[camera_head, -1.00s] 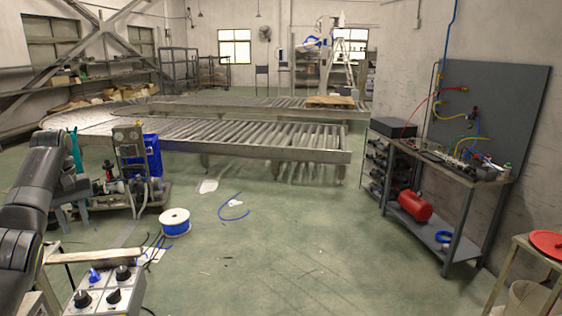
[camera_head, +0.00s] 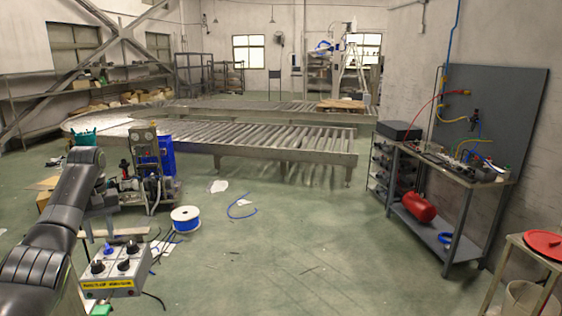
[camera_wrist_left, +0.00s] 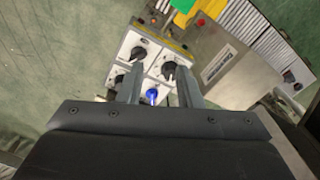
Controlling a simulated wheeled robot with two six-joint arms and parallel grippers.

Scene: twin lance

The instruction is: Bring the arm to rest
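My left arm (camera_head: 55,225) comes in from the left in the head view and bends down at its top. My left gripper (camera_head: 103,228) hangs just above a white control box (camera_head: 128,287) with several black knobs and one blue knob (camera_head: 108,250). In the left wrist view, my left gripper (camera_wrist_left: 159,80) has its two fingers apart. The blue knob (camera_wrist_left: 152,95) shows in the gap between them, seemingly below; I cannot tell whether they touch the box. My right gripper is not in view.
A blue-and-white spool (camera_head: 185,219) and a loose blue hose (camera_head: 241,209) lie on the floor. A roller conveyor (camera_head: 290,150) crosses behind. A workbench (camera_head: 447,228) with a red tank (camera_head: 418,206) stands at right.

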